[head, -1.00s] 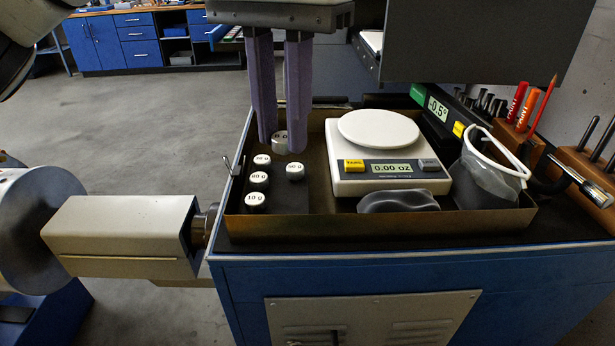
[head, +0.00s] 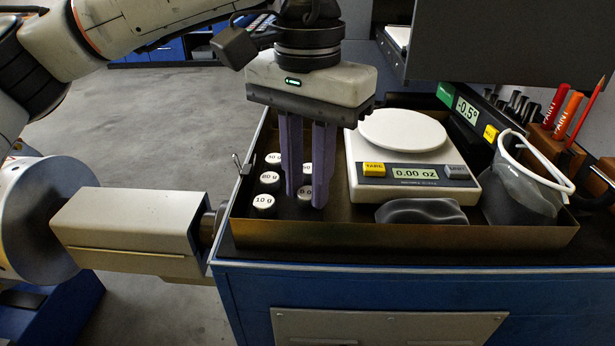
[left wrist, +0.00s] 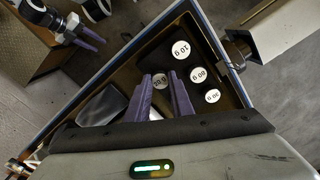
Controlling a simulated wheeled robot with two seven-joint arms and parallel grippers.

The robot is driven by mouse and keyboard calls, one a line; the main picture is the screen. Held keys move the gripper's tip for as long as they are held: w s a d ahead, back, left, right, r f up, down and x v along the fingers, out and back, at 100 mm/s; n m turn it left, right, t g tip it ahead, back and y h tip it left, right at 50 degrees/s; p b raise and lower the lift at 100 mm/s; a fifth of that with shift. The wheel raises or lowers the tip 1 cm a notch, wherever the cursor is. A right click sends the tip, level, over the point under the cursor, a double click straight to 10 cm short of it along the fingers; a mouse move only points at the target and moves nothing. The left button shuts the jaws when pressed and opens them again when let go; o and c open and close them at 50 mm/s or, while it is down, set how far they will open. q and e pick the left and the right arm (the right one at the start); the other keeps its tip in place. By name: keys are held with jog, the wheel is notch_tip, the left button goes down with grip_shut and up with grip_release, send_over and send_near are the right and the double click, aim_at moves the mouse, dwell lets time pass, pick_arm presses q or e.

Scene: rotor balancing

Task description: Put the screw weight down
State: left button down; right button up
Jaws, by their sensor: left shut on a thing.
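Another is partly hidden behind the fingers. My right gripper (left wrist: 88,40) shows small in the left wrist view; its opening is unclear.
The shallow tray (head: 400,236) also holds a scale (head: 415,172) reading 0.00 oz, right of my gripper, and a dark grey lump (head: 420,211). A pale machine block (head: 125,225) stands close left of the tray.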

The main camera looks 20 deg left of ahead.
aim_at(308, 193)
pick_arm(q)
jog(key=shift+f, duration=0.1)
jog(key=c, duration=1.6)
grip_release()
jog(key=shift+o, duration=0.2)
jog(key=shift+r, duration=0.3)
notch_tip(308, 193, up, 12)
jog(key=p, duration=0.2)
